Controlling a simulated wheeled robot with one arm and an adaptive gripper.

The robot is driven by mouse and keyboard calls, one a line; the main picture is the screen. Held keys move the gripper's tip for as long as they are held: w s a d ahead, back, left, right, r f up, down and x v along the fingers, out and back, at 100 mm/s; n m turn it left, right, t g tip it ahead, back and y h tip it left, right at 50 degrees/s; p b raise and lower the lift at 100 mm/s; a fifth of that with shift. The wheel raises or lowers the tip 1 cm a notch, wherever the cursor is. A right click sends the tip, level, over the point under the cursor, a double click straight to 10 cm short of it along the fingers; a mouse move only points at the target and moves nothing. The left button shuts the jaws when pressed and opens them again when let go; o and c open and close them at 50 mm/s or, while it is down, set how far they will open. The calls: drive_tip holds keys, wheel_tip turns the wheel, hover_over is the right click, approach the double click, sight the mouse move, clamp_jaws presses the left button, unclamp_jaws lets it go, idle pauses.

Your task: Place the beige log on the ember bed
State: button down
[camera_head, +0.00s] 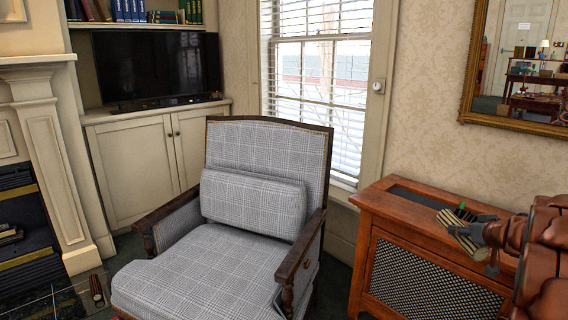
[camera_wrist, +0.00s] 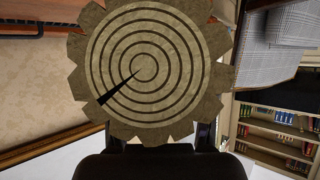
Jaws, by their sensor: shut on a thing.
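The beige log (camera_wrist: 150,70) fills much of the wrist view, its ringed round end with a jagged bark edge and a dark radial crack facing the camera. My gripper (camera_wrist: 168,142) is shut on it, with dark fingers showing below the log end. In the head view the log (camera_head: 456,228) and my gripper (camera_head: 488,238) are at the right, in front of the wooden cabinet top. The fireplace opening (camera_head: 18,225) is at the far left and cut by the frame; pale log-like pieces (camera_head: 9,236) show inside. The ember bed itself cannot be clearly made out.
A grey plaid armchair (camera_head: 225,230) stands between my gripper and the fireplace. A wooden cabinet (camera_head: 425,265) with a mesh front is below my gripper. A dark log-like piece (camera_head: 97,290) is on the floor by the hearth. A television (camera_head: 155,68) stands on a cream cupboard.

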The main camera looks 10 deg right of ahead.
drive_tip(key=w+a+r+n+y, duration=0.1)
drive_tip(key=w+a, duration=0.2)
drive_tip(key=a, duration=0.8)
drive_tip(key=w+a+n+y, duration=0.2)
drive_tip(key=w+a, duration=0.1)
drive_tip(key=a, duration=0.7)
drive_tip(key=s+a+n+y, duration=0.2)
drive_tip(key=a, duration=1.8)
wheel_tip(320, 180, up, 25)
drive_tip(key=p, duration=2.5)
wheel_tip(320, 180, down, 13)
drive_tip(key=w+m+h, duration=0.3)
drive_tip(key=h, duration=0.1)
drive_tip(key=v, duration=0.6)
drive_tip(key=shift+s+a+f, duration=0.25)
drive_tip(key=shift+s+a, duration=0.05)
